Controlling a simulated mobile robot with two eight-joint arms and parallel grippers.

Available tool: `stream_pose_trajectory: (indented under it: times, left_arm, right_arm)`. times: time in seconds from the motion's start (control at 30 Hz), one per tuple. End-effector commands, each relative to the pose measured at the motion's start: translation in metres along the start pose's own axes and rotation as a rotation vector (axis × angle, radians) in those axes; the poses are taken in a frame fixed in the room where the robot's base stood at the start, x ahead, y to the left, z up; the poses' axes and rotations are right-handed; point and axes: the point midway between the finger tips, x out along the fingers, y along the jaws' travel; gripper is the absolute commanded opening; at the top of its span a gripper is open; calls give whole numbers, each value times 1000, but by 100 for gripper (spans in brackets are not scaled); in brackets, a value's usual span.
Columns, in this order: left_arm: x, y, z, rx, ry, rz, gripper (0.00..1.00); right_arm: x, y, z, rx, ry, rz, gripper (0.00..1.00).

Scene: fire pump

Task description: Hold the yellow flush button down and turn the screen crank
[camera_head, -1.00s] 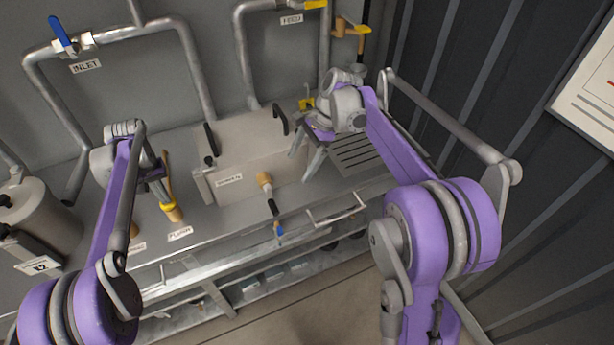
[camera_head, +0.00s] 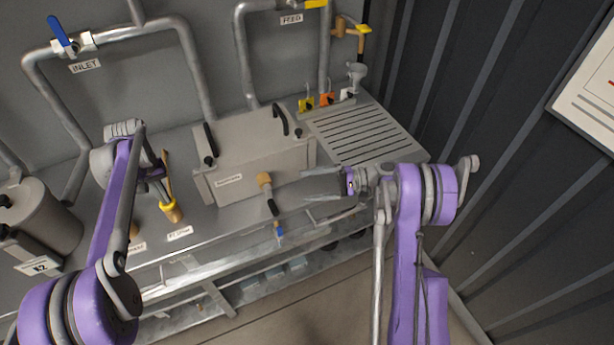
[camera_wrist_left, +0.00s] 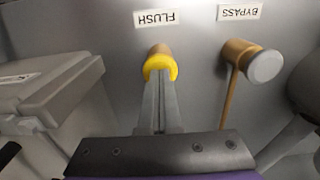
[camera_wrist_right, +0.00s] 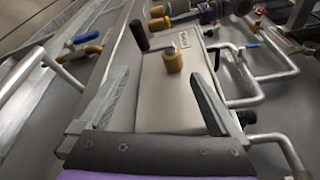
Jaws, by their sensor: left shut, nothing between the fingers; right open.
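The yellow flush button (camera_head: 171,209) sits on the front panel above its FLUSH label; it also shows in the left wrist view (camera_wrist_left: 160,66). My left gripper (camera_head: 163,192) is shut with nothing held, its fingertips at the button's face. Contact looks likely, but how far the button is pressed cannot be told. The screen crank (camera_head: 265,181) has a brass hub on the grey box and a black handle (camera_head: 273,208) angled downward. In the right wrist view the hub (camera_wrist_right: 173,60) lies ahead between the open fingers. My right gripper (camera_head: 306,185) is open and empty, right of the crank, pointing toward it.
A bypass knob (camera_wrist_left: 264,66) is beside the flush button. A blue-handled valve (camera_head: 279,232) and a front rail (camera_head: 338,214) lie below the crank. The grey box (camera_head: 250,150) has black handles on top. A slotted drain tray (camera_head: 365,135) stands clear at right.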

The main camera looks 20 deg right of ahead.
Motion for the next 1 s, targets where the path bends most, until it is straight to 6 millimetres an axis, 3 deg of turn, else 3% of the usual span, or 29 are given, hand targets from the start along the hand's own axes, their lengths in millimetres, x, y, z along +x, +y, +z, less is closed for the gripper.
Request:
stream_pose_trajectory:
  times: [0.3, 0.9, 1.0]
  left_arm:
    - [0, 1, 0, 0, 0, 1, 0]
    - [0, 0, 0, 0, 0, 0, 0]
    - [0, 0, 0, 0, 0, 0, 0]
  right_arm:
    - [-13, 39, 26, -293, 15, -251, 99]
    - [106, 8, 30, -294, 11, -252, 99]
    - [103, 4, 29, -332, 38, -158, 99]
